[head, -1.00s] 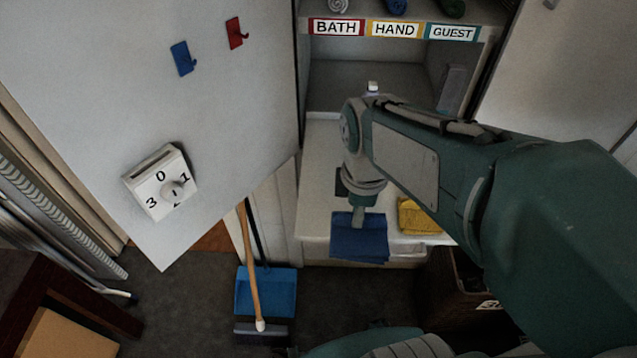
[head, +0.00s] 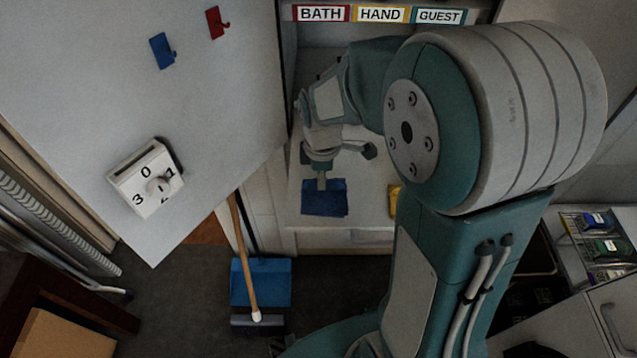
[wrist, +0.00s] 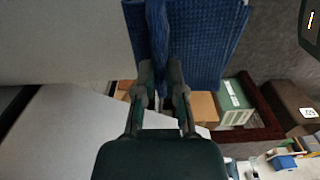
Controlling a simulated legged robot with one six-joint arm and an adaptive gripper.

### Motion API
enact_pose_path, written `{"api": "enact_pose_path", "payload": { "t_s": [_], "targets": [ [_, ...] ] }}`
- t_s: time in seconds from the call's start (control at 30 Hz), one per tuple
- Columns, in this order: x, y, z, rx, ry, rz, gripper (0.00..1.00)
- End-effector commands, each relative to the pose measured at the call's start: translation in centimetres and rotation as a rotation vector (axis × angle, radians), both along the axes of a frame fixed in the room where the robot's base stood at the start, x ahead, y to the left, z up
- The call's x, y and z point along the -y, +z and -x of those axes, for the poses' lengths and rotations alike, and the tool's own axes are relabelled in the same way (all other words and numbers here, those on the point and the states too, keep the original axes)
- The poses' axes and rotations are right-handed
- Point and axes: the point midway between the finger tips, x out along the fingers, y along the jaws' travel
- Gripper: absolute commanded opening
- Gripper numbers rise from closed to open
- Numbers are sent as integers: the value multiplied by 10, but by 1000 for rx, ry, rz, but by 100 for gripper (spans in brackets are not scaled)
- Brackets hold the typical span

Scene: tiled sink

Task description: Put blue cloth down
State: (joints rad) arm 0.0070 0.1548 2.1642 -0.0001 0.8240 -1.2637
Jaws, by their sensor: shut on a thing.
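The blue cloth (head: 325,198) hangs at the front part of the white counter in the head view. It fills the top of the wrist view (wrist: 210,40), with a pinched fold between the fingers. My gripper (wrist: 160,75) is shut on that fold; in the head view my gripper (head: 322,180) is just above the cloth. I cannot tell whether the cloth touches the counter (head: 368,210). A yellow cloth (head: 393,200) lies on the counter to the right, mostly hidden by my arm.
Shelf labels BATH, HAND and GUEST (head: 380,14) are above the counter. A white panel with a dial box (head: 148,180) and two hooks stands left. A blue dustpan (head: 272,280) and a broom are below. A wire rack (head: 598,235) with bottles is at right.

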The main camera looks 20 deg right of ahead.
Motion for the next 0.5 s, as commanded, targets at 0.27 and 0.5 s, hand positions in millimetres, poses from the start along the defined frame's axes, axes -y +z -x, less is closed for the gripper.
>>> {"api": "enact_pose_path", "payload": {
  "t_s": [0.27,0.5],
  "targets": [
    [-1,-18,-15,-1,0,0,0],
    [-1,-47,-14,-1,0,0,0]
  ]
}}
